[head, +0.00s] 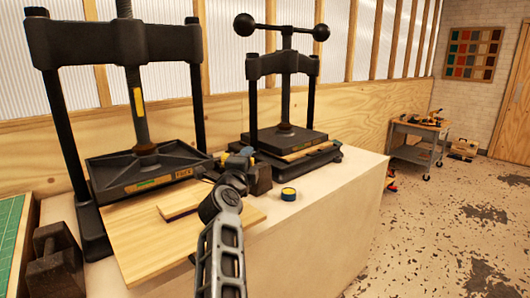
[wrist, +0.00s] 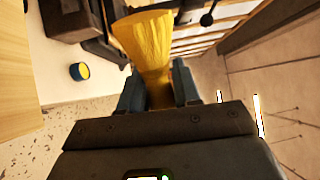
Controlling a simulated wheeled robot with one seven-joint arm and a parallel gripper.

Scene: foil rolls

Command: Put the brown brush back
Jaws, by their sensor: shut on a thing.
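My gripper is shut on a brush (wrist: 147,42). In the wrist view the brush has a wide yellow flaring end pointing away from the gripper and a brownish part between the two blue-grey fingers (wrist: 158,88). In the head view my gripper (head: 238,163) is above the workbench, between the two presses and close to a dark metal block (head: 259,179). I cannot make out the brush in the head view; my arm and wrist hide that area.
A large press (head: 140,168) stands left and a smaller press (head: 287,142) behind. A wooden board (head: 150,240) with a small strip lies in front. A small blue-and-yellow tin (head: 288,194) sits on the pale bench top (head: 325,185); it also shows in the wrist view (wrist: 79,71). A tool cart (head: 417,140) stands far right.

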